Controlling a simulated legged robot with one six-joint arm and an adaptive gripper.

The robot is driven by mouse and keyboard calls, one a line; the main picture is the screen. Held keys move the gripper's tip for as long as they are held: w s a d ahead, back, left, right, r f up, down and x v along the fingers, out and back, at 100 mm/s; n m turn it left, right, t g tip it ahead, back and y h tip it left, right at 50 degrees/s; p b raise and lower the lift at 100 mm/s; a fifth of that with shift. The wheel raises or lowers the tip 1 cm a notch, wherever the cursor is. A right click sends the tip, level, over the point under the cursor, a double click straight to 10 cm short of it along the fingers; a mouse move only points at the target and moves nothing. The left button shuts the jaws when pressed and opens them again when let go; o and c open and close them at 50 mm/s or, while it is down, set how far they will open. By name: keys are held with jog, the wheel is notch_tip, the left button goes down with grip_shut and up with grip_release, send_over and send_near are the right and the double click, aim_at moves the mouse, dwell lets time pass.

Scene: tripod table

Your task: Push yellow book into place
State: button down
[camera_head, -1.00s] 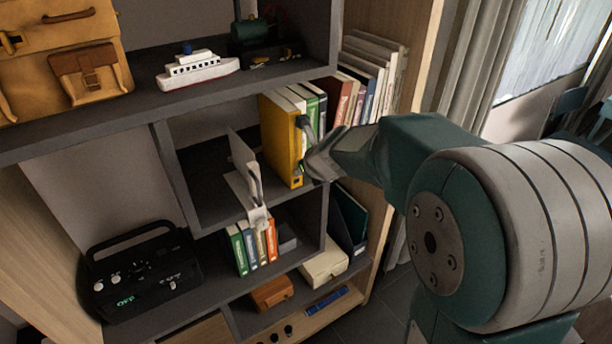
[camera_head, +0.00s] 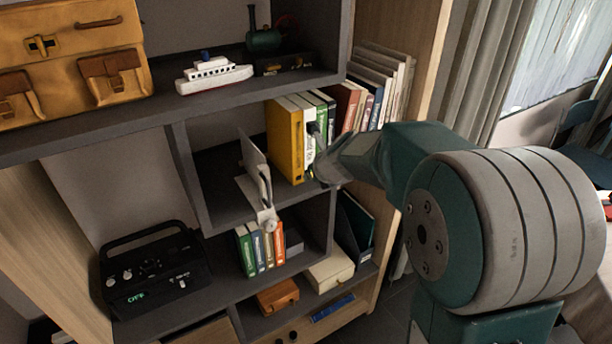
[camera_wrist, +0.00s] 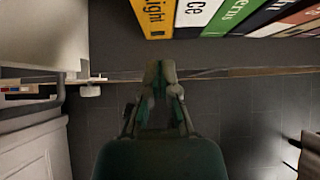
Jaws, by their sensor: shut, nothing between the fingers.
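The yellow book (camera_head: 285,142) stands upright at the left end of a book row on the middle shelf. A white book (camera_head: 308,140) is right beside it. My gripper (camera_head: 318,170) is in front of the row, just right of the yellow book's lower front edge. In the wrist view its fingertips (camera_wrist: 160,70) are together and empty, with a gap in the picture between them and the books.
A white bookend-like bracket (camera_head: 258,185) stands left of the yellow book, with free shelf between. Small books (camera_head: 260,248) and boxes sit on the shelf below. A black radio (camera_head: 150,270) is at lower left. A toy ship (camera_head: 212,74) stands on the shelf above.

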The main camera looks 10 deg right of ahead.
jog(key=v, duration=1)
jog(key=s+a+f+n+g+h, duration=0.1)
jog(key=s+n, duration=1.2)
jog(key=n, duration=0.3)
jog(key=s+a+f+n+g+h, duration=0.1)
jog(key=s+n+g, duration=0.1)
jog(key=s+n, duration=1.1)
jog(key=n, duration=0.3)
jog(key=shift+f+h, duration=0.4)
